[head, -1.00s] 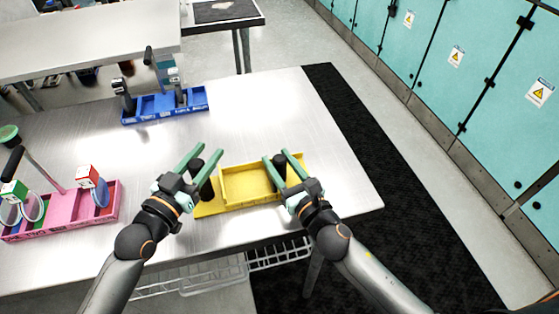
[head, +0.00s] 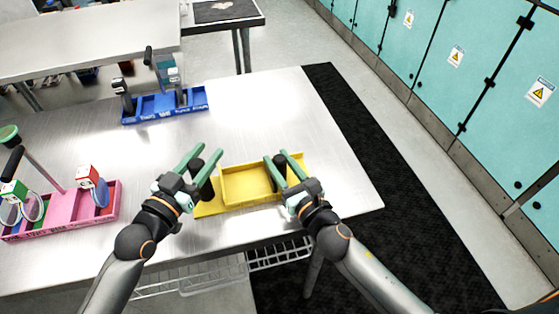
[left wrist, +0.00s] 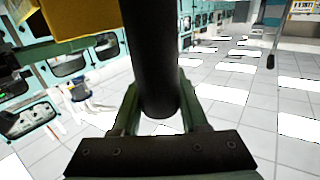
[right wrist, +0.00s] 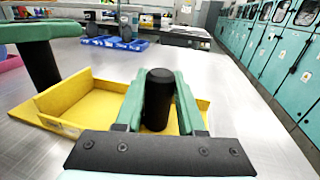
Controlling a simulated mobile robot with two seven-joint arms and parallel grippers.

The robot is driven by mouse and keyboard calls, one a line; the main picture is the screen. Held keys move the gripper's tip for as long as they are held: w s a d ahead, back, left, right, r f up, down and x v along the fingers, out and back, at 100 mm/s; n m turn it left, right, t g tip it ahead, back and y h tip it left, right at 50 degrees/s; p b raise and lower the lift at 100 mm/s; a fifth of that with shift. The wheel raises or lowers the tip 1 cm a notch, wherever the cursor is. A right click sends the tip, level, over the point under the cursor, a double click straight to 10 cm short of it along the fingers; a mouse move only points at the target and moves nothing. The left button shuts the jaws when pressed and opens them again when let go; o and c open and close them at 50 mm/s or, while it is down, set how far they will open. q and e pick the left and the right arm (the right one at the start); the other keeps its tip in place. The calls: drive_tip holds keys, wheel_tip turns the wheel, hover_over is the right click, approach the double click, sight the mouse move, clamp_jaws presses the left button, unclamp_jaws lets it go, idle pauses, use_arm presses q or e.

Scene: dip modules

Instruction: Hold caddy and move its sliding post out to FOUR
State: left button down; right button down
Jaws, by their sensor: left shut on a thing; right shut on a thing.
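The yellow caddy (head: 255,184) lies on the near part of the metal table, an open tray with a black post at each end. My left gripper (head: 209,152) is shut on the left post (head: 205,185), which stands at the caddy's left end by a low yellow strip (head: 208,209). This post fills the middle of the left wrist view (left wrist: 150,60). My right gripper (head: 277,157) is shut on the right post (head: 279,172), near the caddy's right end; it stands upright between the fingers in the right wrist view (right wrist: 158,95). I cannot read any marking FOUR.
A pink caddy (head: 75,207) with tools stands at the left of the table, and a blue caddy (head: 165,107) with tools at the back. The table is clear behind and right of the yellow caddy. Its right edge borders a black floor mat (head: 400,180).

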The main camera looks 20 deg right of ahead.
drive_tip(key=shift+d, duration=0.1)
idle(0.4)
drive_tip(key=shift+d, duration=0.2)
drive_tip(key=c, duration=0.5)
unclamp_jaws()
drive_tip(key=shift+s, duration=0.1)
drive_tip(key=v, duration=1.1)
drive_tip(key=shift+s+d, duration=0.15)
drive_tip(key=shift+s, duration=0.25)
